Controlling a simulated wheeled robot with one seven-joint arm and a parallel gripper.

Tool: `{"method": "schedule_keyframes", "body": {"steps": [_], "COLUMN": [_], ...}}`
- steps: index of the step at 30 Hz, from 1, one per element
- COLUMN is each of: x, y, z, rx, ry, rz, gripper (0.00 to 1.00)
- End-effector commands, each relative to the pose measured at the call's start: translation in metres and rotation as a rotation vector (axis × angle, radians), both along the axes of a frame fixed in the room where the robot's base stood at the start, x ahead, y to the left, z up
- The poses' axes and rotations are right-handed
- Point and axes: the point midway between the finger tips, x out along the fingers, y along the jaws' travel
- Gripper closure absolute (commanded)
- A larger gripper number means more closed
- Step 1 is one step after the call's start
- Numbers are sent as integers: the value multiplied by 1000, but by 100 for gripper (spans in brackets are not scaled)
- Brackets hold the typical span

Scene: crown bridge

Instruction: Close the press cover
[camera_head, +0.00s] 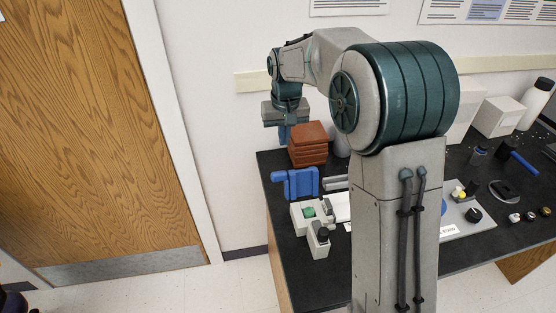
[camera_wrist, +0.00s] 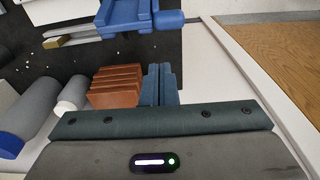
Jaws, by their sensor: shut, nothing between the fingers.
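The press (camera_head: 317,246) is a pale body with a green part on top, at the left front of the black bench. A blue piece with a knob at its left end, which looks like the press cover (camera_head: 300,183), stands raised behind the pale body. It also shows at the top of the wrist view (camera_wrist: 125,18). My gripper (camera_head: 285,140) is shut and empty, pointing down beyond the blue cover and apart from it. Its blue fingers also show in the wrist view (camera_wrist: 160,84). My arm hides the right part of the press.
The bench's left edge and the wall are near; a wooden door (camera_head: 100,130) is at left.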

Motion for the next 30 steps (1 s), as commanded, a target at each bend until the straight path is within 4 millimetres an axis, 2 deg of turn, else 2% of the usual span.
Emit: {"method": "schedule_keyframes", "body": {"steps": [4,11,17,25,27,30], "x": [19,26,27,31,21,10], "y": [16,22,22,23,21,18], "z": [-10,-23,-58,-117,-107,-105], "rx": [-3,-4,-5,-5,-4,-4], "ry": [14,20,21,22,17,16], "rz": [17,22,22,22,22,22], "gripper": [100,100,100,100,100,100]}}
